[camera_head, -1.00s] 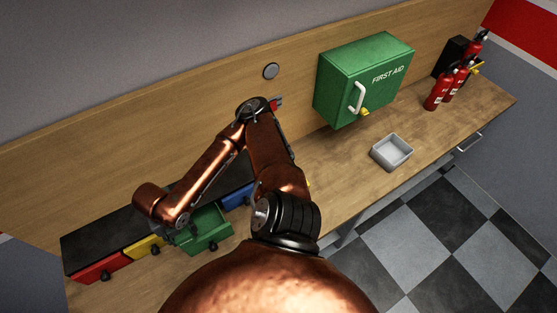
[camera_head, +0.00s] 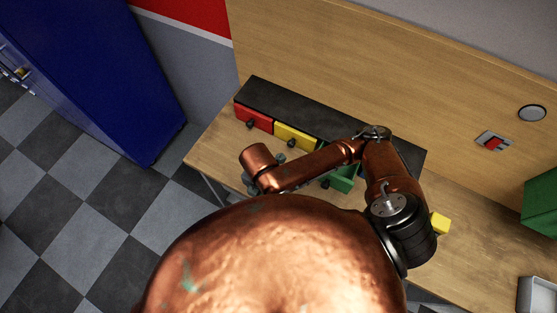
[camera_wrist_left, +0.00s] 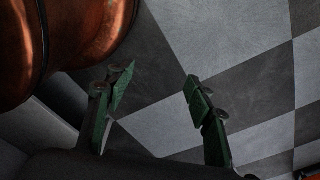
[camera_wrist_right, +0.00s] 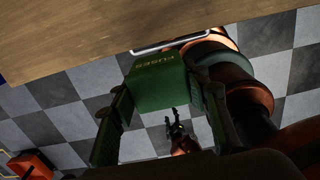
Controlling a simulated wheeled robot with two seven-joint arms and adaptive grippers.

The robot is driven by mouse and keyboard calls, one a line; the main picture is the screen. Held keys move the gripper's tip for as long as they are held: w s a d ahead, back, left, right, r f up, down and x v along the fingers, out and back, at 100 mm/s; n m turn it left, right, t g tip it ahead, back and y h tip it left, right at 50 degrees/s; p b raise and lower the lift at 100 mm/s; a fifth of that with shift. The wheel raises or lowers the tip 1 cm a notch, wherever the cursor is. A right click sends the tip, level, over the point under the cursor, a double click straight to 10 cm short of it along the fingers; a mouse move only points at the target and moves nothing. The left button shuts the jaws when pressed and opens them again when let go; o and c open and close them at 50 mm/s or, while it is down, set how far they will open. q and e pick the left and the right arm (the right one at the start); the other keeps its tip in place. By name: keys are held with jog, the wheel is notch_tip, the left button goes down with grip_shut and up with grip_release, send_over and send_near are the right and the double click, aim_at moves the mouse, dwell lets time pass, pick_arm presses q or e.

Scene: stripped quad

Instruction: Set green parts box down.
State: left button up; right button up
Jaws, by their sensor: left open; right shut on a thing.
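The green parts box (camera_wrist_right: 158,82), marked FUSES, is held between the fingers of my right gripper (camera_wrist_right: 162,94) in the right wrist view. The floor shows behind it and the bench edge lies above it in the picture. In the head view my right arm hides its own gripper; a green box shape (camera_head: 345,180) shows partly behind the forearm, and I cannot tell if it is the held one. My left gripper (camera_wrist_left: 158,84) is open and empty over the checkered floor in the left wrist view.
The wooden bench (camera_head: 212,150) carries a black-topped rack (camera_head: 280,108) with red (camera_head: 252,117) and yellow (camera_head: 297,136) drawers. A grey tray (camera_head: 538,295) and green first aid box (camera_head: 540,203) are at the right. A blue cabinet (camera_head: 90,75) stands left.

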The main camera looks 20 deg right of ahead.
jog(key=w+d+f, duration=0.1)
jog(key=w+f, duration=0.2)
jog(key=w, duration=0.1)
jog(key=w+d+f+p, duration=0.1)
jog(key=w+f, duration=0.2)
jog(key=w, duration=0.1)
jog(key=w+d+f, duration=0.1)
jog(key=w+f, duration=0.2)
jog(key=w, duration=0.1)
jog(key=shift+w+d, duration=0.1)
jog(key=shift+d, duration=0.3)
jog(key=shift+w+f, duration=0.15)
notch_tip(320, 180, down, 3)
jog(key=shift+w+d+r+p, duration=0.1)
jog(key=shift+w+p, duration=0.05)
jog(key=shift+p, duration=0.5)
pick_arm(q)
jog(key=shift+s+r, duration=0.3)
jog(key=shift+r, duration=0.3)
jog(key=shift+s+r, duration=0.25)
jog(key=shift+r, duration=0.3)
pick_arm(e)
jog(key=shift+f, duration=0.35)
jog(key=shift+f, duration=0.15)
jog(key=o, duration=1.2)
